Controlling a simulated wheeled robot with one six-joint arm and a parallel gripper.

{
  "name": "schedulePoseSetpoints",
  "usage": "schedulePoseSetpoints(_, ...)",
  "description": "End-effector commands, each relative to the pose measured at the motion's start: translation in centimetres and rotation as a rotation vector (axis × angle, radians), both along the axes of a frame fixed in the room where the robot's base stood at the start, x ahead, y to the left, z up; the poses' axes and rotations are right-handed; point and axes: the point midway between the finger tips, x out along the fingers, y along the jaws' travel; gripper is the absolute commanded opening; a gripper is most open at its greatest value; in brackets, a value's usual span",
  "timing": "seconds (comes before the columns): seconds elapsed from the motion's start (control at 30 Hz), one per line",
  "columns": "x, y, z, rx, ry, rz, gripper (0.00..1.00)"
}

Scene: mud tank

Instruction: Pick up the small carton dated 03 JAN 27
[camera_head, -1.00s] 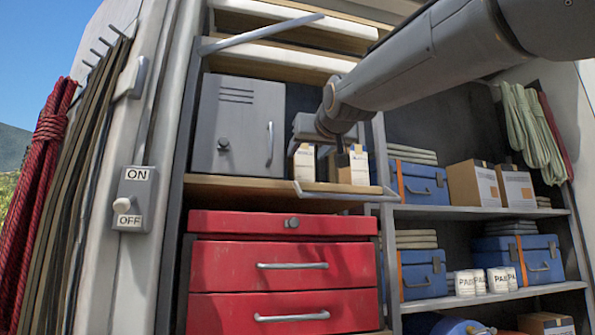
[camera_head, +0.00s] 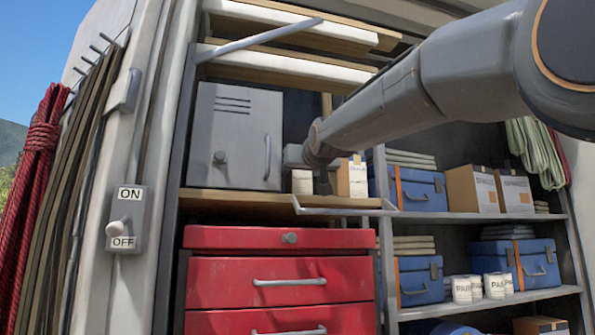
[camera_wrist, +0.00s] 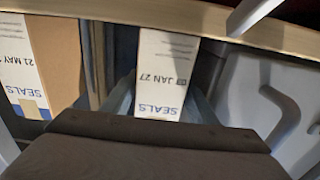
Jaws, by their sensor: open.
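The small carton with "JAN 27" (camera_wrist: 164,65) and "SEALS" printed on its white face shows upside down in the wrist view; its day number is too unclear to read. It appears to be the left small carton (camera_head: 302,181) on the wooden shelf in the head view. My gripper (camera_wrist: 162,100) is open, with one finger at each side of this carton's face; I cannot tell whether they touch it. In the head view my gripper (camera_head: 323,181) is partly hidden by my arm. A second SEALS carton marked "21 MAY" (camera_wrist: 18,60) stands beside it; it also shows in the head view (camera_head: 352,179).
A grey metal cabinet (camera_head: 236,135) stands left of the cartons. A metal rail (camera_head: 345,211) runs along the shelf's front edge. Red drawers (camera_head: 280,285) are below. Blue cases (camera_head: 418,190) and larger boxes (camera_head: 470,188) fill the right shelves.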

Motion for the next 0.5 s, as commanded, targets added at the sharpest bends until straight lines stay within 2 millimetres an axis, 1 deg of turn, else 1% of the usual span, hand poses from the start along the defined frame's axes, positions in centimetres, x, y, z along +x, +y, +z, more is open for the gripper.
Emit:
schedulePoseSetpoints(0.23,0.19,-0.03,0.01,0.0,-0.001,-0.001,0.53)
schedulePoseSetpoints(0.27,0.19,-0.03,0.01,0.0,-0.001,-0.001,0.51)
schedulePoseSetpoints(0.4,0.19,-0.04,0.0,0.0,-0.001,-0.001,0.28)
schedulePoseSetpoints(0.47,0.18,-0.04,0.01,0.0,-0.001,-0.001,0.18)
schedulePoseSetpoints(0.5,0.15,-0.05,0.08,0.001,-0.003,-0.001,0.16)
